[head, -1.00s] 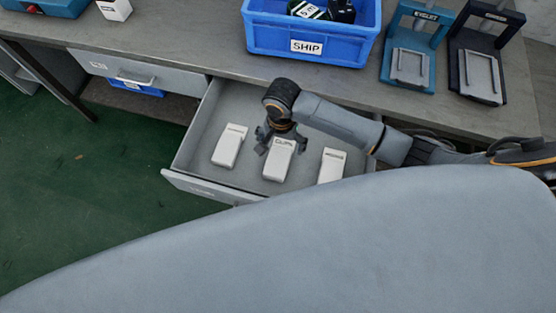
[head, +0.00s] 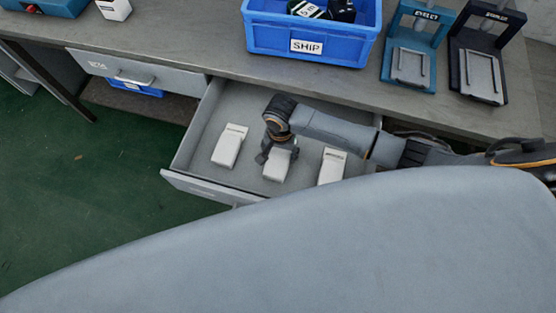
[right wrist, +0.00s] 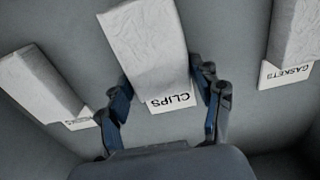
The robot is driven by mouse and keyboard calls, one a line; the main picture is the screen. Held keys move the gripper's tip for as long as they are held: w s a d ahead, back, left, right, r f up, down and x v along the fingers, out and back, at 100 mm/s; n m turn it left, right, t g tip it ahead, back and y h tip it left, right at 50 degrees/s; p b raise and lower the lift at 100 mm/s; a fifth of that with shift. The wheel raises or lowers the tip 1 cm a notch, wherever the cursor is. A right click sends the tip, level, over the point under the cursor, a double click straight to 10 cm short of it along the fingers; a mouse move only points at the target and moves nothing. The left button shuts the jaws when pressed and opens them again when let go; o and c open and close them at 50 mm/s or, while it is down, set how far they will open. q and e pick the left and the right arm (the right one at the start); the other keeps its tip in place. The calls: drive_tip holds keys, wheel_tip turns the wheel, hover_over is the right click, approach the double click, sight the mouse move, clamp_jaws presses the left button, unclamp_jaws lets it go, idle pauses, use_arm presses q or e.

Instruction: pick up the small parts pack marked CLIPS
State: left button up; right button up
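The CLIPS pack (head: 277,166) is a small white pack lying in the open drawer (head: 187,184), between two similar packs. In the right wrist view the CLIPS pack (right wrist: 150,50) shows its printed label end between the fingers. My right gripper (right wrist: 166,112) is open, with one finger on each side of the label end; a gap shows at least on the left side. In the head view the right gripper (head: 277,155) is low over the far end of the pack and hides its label. My left gripper is not in view.
Another white pack (head: 229,146) lies left of it, and the GASKETS pack (right wrist: 293,40) shows at the right in the wrist view. A third pack (head: 332,166) is right in the head view. The blue SHIP crate (head: 270,42) stands on the bench above.

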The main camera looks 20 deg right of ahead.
drive_tip(key=shift+c, duration=1)
drive_tip(key=shift+r, duration=0.1)
